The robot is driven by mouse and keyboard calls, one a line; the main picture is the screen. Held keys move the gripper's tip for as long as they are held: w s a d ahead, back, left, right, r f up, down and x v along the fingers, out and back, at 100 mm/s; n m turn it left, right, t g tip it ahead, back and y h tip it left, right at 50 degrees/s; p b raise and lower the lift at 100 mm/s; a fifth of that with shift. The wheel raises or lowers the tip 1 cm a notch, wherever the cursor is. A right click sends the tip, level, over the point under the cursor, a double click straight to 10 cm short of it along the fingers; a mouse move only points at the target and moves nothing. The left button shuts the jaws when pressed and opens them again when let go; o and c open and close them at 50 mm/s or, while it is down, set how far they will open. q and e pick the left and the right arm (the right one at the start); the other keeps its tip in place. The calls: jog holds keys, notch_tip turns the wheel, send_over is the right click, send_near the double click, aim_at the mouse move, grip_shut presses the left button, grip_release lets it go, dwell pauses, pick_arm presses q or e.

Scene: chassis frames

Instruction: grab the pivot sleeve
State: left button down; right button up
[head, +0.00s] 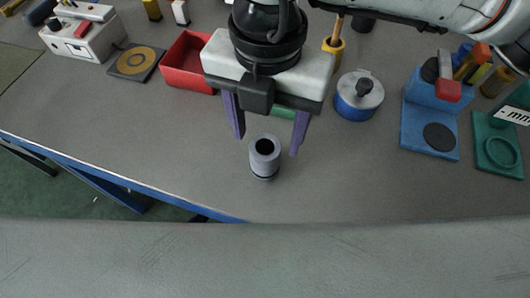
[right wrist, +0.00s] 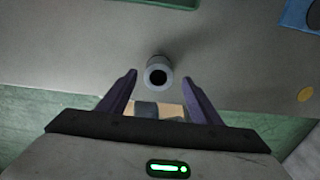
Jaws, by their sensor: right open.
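The pivot sleeve (head: 264,163) is a short grey cylinder with a dark hole in its top. It stands upright on the grey table near the front edge. In the right wrist view the sleeve (right wrist: 158,72) shows beyond the fingertips, roughly midway between them. My right gripper (head: 267,147) has two purple fingers spread wide, with nothing between them that I can see held. Its fingertips are above and on either side of the sleeve, apart from it. The fingers also show in the right wrist view (right wrist: 160,75). My left gripper is not in view.
A red bin (head: 187,62) and a black pad with a tan ring (head: 136,62) lie to the left. A blue and silver canister (head: 358,96), a blue stand (head: 428,128) and a green fixture (head: 497,146) stand to the right. The table around the sleeve is clear.

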aim_at(265, 149)
notch_tip(265, 149, down, 5)
jog(key=shift+s+a+r+p, duration=0.1)
jog(key=shift+s+p, duration=0.05)
jog(key=shift+p, duration=0.2)
jog(key=c, duration=1.3)
